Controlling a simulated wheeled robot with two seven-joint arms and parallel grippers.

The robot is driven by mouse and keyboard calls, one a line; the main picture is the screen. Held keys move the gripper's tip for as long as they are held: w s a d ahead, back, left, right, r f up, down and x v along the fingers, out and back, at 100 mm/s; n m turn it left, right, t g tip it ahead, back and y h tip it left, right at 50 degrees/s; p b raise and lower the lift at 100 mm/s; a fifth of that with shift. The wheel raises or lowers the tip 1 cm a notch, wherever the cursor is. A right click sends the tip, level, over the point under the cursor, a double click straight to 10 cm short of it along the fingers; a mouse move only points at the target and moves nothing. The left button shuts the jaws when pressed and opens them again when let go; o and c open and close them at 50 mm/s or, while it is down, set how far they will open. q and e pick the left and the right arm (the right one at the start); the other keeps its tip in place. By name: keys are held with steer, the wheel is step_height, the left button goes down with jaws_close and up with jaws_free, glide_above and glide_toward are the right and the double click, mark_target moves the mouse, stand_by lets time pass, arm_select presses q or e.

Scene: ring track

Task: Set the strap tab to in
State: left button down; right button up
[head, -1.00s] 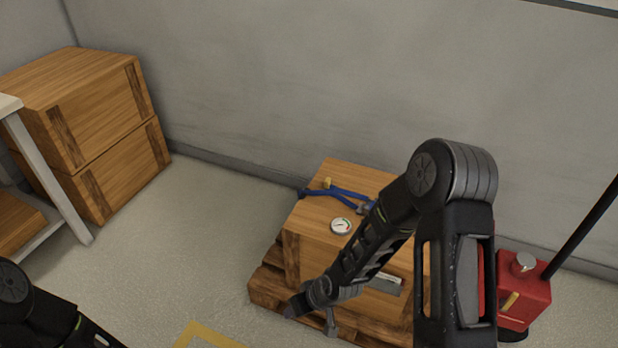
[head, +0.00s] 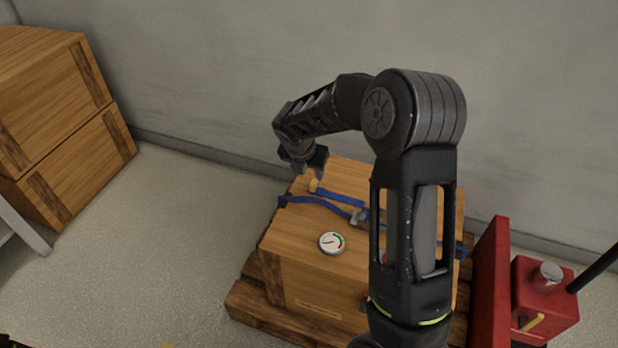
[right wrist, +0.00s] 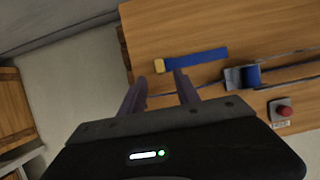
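The strap tab (head: 315,186) is a yellow end on a short blue strap piece, lying on top of the wooden crate (head: 300,237) near its far left edge. In the right wrist view the yellow tab (right wrist: 160,66) is just beyond the fingertips. A blue strap with a grey metal buckle (head: 361,217) crosses the crate top; the buckle also shows in the right wrist view (right wrist: 236,78). My right gripper (head: 311,172) is open and empty, close above the tab, apart from it as far as I can tell. My left gripper is out of view.
A round gauge (head: 332,243) lies on the crate top. A red button (right wrist: 284,112) shows in the right wrist view. The crate stands on a pallet (head: 250,300). A red can (head: 541,290) stands at right, stacked crates (head: 75,165) at left. Floor between is clear.

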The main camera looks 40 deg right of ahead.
mark_target(314, 183)
steer(key=shift+f, duration=0.15)
steer(key=b+x, duration=0.2)
steer(key=x, duration=0.5)
steer(key=shift+w+f, duration=0.15)
steer(key=shift+f, duration=0.25)
steer(key=shift+d, duration=0.1)
jaws_close()
stand_by(1.2)
